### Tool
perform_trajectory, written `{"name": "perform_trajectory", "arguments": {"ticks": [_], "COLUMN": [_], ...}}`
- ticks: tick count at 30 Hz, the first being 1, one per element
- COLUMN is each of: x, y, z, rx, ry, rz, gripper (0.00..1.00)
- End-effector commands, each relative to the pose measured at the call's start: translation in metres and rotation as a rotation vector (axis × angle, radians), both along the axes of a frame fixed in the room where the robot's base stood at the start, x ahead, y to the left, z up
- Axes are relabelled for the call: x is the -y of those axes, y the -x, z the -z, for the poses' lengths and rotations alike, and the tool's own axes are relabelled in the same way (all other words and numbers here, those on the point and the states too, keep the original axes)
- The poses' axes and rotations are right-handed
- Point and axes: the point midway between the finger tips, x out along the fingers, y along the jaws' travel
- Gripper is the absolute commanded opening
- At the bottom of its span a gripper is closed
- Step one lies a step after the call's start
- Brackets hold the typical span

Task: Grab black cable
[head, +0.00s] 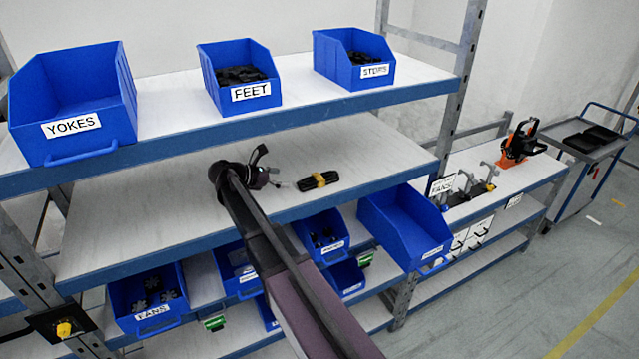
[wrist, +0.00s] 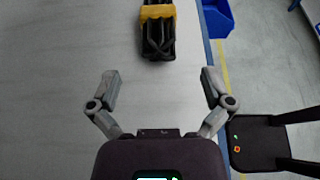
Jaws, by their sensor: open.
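The black cable (head: 327,182) is a coiled bundle with a yellow band round its middle. It lies on the white middle shelf (head: 130,235). In the wrist view the cable (wrist: 158,38) is at the top centre, beyond the fingertips, partly cut off by the frame edge. My gripper (head: 280,168) is over the same shelf, just left of the cable in the head view. In the wrist view my gripper (wrist: 160,80) is open and empty, its fingers spread wide and apart from the cable.
Above is a shelf with blue bins labelled YOKES (head: 105,140), FEET (head: 262,103) and STOPS (head: 385,80). An empty blue bin (head: 405,235) hangs at the shelf's front right. More bins, including FANS (head: 150,300), sit below. The shelf around the cable is clear.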

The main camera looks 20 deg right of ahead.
Motion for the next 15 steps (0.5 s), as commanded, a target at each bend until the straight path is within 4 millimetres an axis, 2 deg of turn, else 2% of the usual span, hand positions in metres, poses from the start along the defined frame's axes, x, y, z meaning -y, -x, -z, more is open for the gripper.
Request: {"name": "perform_trajectory", "arguments": {"ticks": [3,9,15], "x": [0.019,0.041,0.049], "y": [0.000,-0.002,-0.002], "z": [0.011,0.019,0.021], "rx": [0.001,0.001,0.001], "ry": [0.000,0.000,0.000], "rz": [0.001,0.001,0.001], "gripper": [1.00,1.00,1.00]}}
